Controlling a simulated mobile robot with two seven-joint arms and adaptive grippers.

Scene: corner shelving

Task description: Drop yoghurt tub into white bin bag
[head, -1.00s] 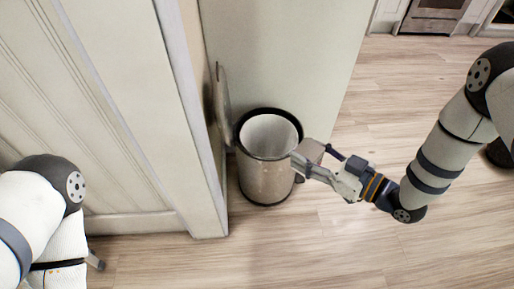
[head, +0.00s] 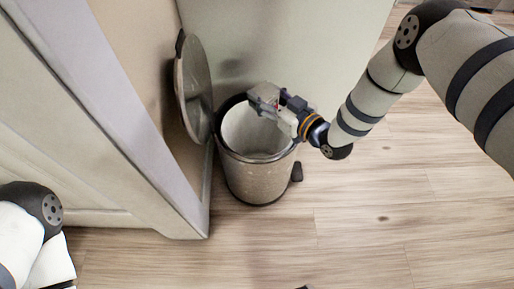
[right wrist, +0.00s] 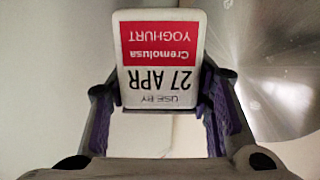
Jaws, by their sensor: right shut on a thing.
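The yoghurt tub (right wrist: 160,75) has a white label with a red "Cremolusa YOGHURT" patch and "USE BY 27 APR", upside down in the right wrist view. My right gripper (right wrist: 162,95) is shut on it, with a purple-padded finger on each side. In the head view the tub (head: 264,95) and the right gripper (head: 279,105) are over the far right part of the bin's mouth. The white bin bag (head: 240,130) lines the inside of the round bin (head: 256,182). My left gripper is out of view; only part of its arm shows at lower left.
The bin's round lid (head: 196,88) stands raised on its left, beside a cabinet side panel (head: 150,110). A pale wall panel (head: 285,45) is behind the bin. The wooden floor (head: 385,225) in front and to the right is clear.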

